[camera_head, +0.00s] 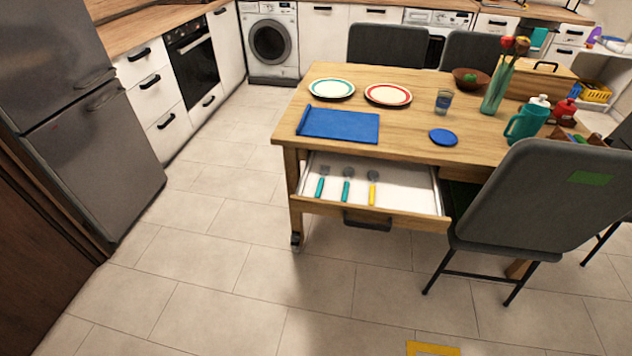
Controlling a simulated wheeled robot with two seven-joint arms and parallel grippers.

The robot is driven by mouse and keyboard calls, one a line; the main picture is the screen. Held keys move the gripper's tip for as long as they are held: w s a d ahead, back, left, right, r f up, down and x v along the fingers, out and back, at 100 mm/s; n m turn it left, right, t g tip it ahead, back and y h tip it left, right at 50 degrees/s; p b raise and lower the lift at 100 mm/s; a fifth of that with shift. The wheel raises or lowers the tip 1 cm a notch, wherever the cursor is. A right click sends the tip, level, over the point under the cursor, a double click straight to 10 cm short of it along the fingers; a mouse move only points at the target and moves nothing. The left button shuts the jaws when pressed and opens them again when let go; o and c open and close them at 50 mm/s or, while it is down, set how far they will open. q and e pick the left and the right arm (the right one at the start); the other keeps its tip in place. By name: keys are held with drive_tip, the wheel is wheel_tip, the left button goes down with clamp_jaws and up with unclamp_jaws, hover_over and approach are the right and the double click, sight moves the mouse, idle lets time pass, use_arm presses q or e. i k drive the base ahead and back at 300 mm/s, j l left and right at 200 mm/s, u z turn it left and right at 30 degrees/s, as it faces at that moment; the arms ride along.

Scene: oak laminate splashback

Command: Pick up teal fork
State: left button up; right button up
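An open drawer (408,187) sticks out of the front of the wooden table. Inside it three utensils lie side by side, handles toward the drawer front. The left one (320,187) and the middle one (346,190) have teal handles; the right one (372,192) has a yellow handle. Their grey heads are too small to tell for sure which teal one is the fork. Neither of my grippers is in view.
The table (400,143) holds a blue folded cloth or mat (338,125), two plates, a glass, a vase and a teal jug (527,122). A grey chair (545,200) stands close to the drawer's right. The tiled floor in front and left is clear.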

sight(320, 184)
drive_tip(key=i+l, duration=0.15)
drive_tip(key=l, duration=0.15)
drive_tip(key=i+l+u, duration=0.15)
drive_tip(key=l, duration=0.2)
drive_tip(key=i+l, duration=0.15)
drive_tip(key=l, duration=0.15)
drive_tip(key=i+l+u, duration=0.15)
drive_tip(key=l, duration=0.2)
drive_tip(key=i+l, duration=0.1)
drive_tip(key=l, duration=0.25)
drive_tip(key=i+l+u, duration=0.15)
drive_tip(key=l, duration=0.2)
